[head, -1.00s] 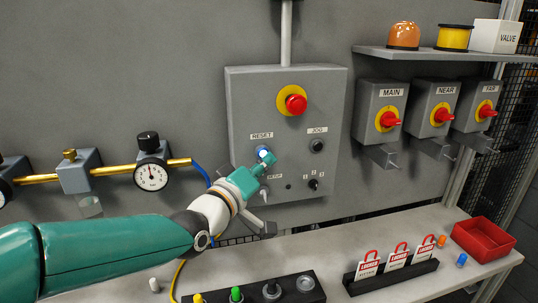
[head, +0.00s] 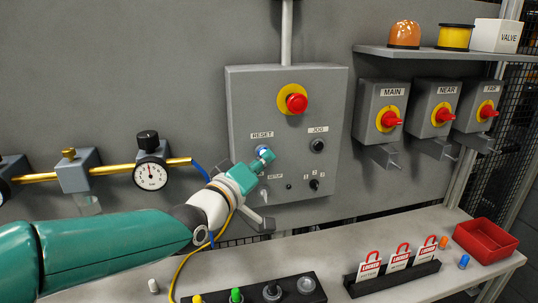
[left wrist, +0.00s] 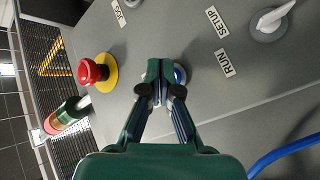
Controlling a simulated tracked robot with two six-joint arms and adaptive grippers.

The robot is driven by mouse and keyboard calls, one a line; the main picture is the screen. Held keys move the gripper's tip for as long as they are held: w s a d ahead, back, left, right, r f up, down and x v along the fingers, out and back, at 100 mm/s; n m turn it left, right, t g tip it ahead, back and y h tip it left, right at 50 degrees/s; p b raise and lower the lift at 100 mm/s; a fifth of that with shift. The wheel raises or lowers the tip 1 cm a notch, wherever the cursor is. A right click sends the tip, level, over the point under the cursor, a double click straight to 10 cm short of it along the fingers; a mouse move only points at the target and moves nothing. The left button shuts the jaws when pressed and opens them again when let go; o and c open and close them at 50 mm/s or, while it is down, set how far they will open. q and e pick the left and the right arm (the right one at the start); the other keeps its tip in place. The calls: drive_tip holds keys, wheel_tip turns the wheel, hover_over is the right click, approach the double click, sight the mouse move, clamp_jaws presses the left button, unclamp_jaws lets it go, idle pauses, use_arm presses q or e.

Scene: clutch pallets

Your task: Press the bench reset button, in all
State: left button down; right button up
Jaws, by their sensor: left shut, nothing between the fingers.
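The reset button (head: 261,152) is a blue, light-ringed button under the RESET label on the grey control box (head: 240,100). My left gripper (head: 266,156) is shut and empty, with its fingertips at the button in the head view. In the left wrist view, the shut fingers (left wrist: 162,85) cover most of the button, and a blue edge of it (left wrist: 180,75) shows beside them. I cannot tell whether the fingertips touch it or whether it is pushed in. My right gripper is not in view.
A red emergency stop (head: 296,103) sits above on the same box, with a black JOG button (head: 317,145) to the right. A gauge (head: 150,173) is on the left. The bench (head: 330,245) holds LOCKED tags (head: 400,256) and a red tray (head: 486,240).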

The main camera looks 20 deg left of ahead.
use_arm(q)
drive_tip(key=shift+w+a, duration=0.25)
drive_tip(key=shift+w, duration=0.1)
idle(0.3)
drive_tip(key=shift+s+d+b, duration=0.1)
drive_tip(key=shift+s+b, duration=0.05)
drive_tip(key=shift+b, duration=0.2)
drive_tip(key=shift+s+d+b, duration=0.4)
drive_tip(key=shift+s, duration=0.2)
drive_tip(key=shift+s+d, duration=0.7)
drive_tip(key=shift+s, duration=0.35)
drive_tip(key=shift+s+d, duration=0.7)
drive_tip(key=shift+s, duration=0.35)
